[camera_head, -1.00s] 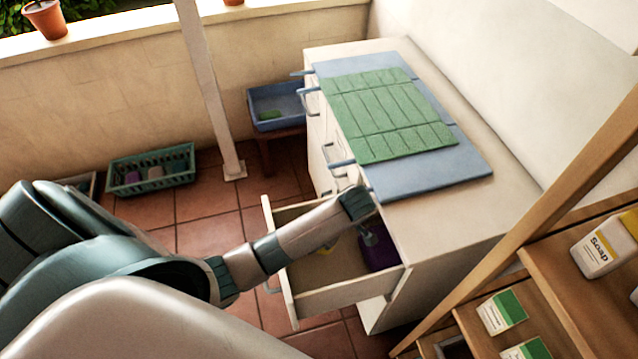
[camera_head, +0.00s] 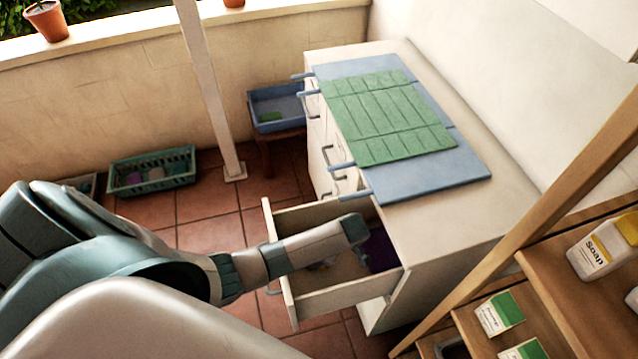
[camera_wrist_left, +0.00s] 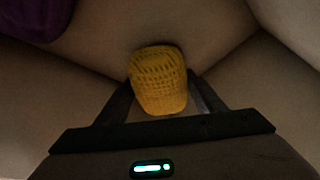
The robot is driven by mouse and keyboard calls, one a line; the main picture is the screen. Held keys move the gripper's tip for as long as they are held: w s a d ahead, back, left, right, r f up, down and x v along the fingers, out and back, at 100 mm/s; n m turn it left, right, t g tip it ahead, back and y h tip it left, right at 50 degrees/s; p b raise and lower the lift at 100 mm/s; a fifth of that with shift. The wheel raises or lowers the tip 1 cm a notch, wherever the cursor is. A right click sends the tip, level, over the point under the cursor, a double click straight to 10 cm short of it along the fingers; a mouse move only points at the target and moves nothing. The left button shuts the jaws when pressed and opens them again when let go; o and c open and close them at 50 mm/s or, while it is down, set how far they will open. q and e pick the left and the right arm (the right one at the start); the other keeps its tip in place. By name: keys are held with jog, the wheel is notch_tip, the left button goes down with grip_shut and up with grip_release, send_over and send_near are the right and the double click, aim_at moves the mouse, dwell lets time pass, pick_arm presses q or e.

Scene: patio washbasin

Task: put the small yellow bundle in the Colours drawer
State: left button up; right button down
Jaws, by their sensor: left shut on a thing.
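The small yellow bundle (camera_wrist_left: 158,80) shows in the left wrist view, knitted or woven in texture. My left gripper (camera_wrist_left: 160,95) is shut on it, a finger on each side. The open drawer (camera_head: 342,296) stands pulled out of the white cabinet, and my left arm reaches down into it. In the head view my left wrist hides the fingers and the bundle. A purple item lies in the drawer's right part (camera_head: 382,250) and shows at the top left of the wrist view (camera_wrist_left: 35,15). No drawer label is readable. My right gripper is not in view.
A blue tub (camera_head: 278,124) and a green basket (camera_head: 152,184) stand farther back. A wooden shelf (camera_head: 550,275) with soap boxes is at the right.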

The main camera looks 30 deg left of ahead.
pick_arm(q)
jog(key=shift+f, duration=2)
jog(key=shift+f, duration=0.15)
jog(key=o, duration=1.2)
jog(key=v, duration=1.2)
jog(key=shift+b, duration=0.4)
